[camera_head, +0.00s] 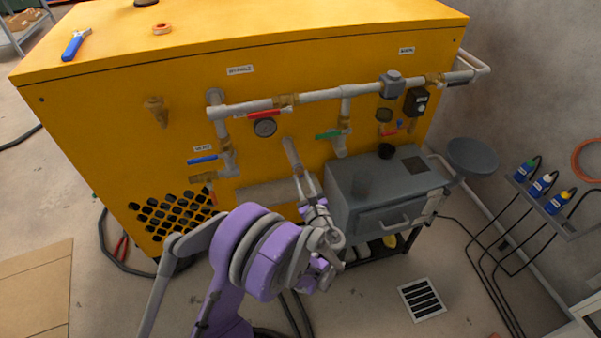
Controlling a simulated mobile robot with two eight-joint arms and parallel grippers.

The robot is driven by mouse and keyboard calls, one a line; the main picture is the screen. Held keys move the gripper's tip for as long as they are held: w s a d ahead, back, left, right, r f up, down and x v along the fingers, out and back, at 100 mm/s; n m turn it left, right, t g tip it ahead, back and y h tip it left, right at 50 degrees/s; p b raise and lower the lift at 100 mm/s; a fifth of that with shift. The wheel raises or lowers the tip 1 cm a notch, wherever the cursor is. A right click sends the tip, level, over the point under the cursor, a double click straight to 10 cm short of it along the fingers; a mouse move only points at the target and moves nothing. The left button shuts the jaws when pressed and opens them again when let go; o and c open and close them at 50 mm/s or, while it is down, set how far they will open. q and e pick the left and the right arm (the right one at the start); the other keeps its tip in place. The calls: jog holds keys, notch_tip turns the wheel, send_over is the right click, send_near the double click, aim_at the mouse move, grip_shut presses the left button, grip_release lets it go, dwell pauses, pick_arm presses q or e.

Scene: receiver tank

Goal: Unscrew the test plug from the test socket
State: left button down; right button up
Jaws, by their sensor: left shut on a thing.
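My left gripper (290,150) reaches up from the purple arm to the front of the yellow receiver cabinet (110,115), just below the grey pipe run. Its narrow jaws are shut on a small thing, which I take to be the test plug. The jaws hide it, and I cannot make out the plug or the test socket clearly. I cannot tell whether the plug is still in its socket. My right gripper is not in view.
The grey pipe (325,96) carries a gauge (265,127), a red handle, a green handle (328,135) and a blue handle (203,160). A grey bench box (375,190) stands close on the right. A blue-handled tool (76,45) and an orange ring (162,29) lie on top.

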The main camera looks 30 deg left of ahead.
pick_arm(q)
jog(key=n, duration=0.5)
jog(key=shift+n, duration=0.3)
jog(key=n, duration=0.3)
jog(key=shift+s+d, duration=0.1)
jog(key=shift+b+v, duration=0.4)
jog(key=shift+v, duration=2.5)
jog(key=shift+d, duration=0.1)
